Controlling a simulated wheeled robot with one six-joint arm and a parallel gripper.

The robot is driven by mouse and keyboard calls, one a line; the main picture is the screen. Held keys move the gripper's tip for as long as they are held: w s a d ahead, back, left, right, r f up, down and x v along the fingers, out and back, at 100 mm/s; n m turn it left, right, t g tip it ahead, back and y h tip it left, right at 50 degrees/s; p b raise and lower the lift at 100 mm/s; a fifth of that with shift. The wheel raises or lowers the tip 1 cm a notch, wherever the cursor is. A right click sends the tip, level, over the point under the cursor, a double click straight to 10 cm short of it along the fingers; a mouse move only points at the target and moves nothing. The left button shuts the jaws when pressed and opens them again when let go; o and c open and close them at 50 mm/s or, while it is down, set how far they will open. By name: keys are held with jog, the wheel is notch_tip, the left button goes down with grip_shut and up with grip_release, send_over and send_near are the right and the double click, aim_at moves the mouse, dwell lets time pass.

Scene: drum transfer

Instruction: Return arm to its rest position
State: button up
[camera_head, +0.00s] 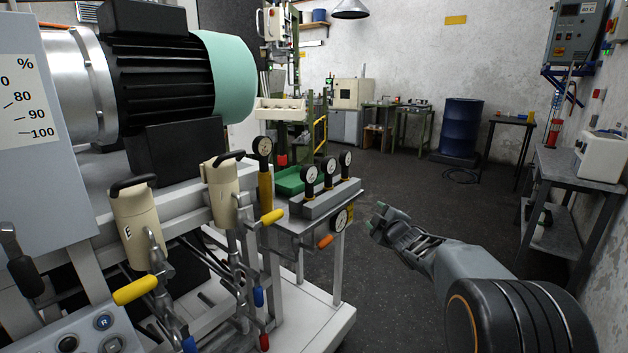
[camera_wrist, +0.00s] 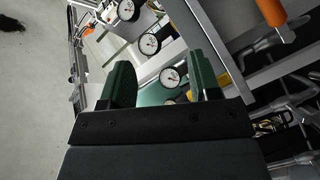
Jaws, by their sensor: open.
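My gripper (camera_head: 381,222) is at the right of the machine cart in the head view, a little to the right of the cart's dial gauges. In the wrist view my gripper (camera_wrist: 160,85) shows two green fingers spread apart, with nothing held between them. Dial gauges (camera_wrist: 170,77) and a light frame lie beyond the fingers. My arm comes in from the lower right of the head view.
The machine cart with dial gauges (camera_head: 329,169), handles and a motor (camera_head: 160,75) fills the left. A grey side table (camera_head: 575,165) stands along the right wall. A blue drum (camera_head: 461,128) is at the back. Dark floor between is open.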

jog(key=s+d+r+m+g+h+p, duration=0.1)
jog(key=s+r+m+g+h+p, duration=0.15)
jog(key=s+r+m+p, duration=0.35)
jog(key=s+r+m+g+h+p, duration=0.2)
jog(key=s+r+m+g+p, duration=0.15)
jog(key=s, duration=0.55)
jog(key=s+a+m+g+p, duration=0.2)
jog(key=s+g+p, duration=0.1)
jog(key=s, duration=0.7)
jog(key=s+a+r+m+g+y+p, duration=0.1)
jog(key=s+a+m+g+p, duration=0.1)
jog(key=s+p, duration=0.4)
jog(key=s+m+g, duration=0.1)
jog(key=s, duration=0.4)
jog(key=shift+r+g, duration=0.15)
jog(key=shift+g, duration=0.25)
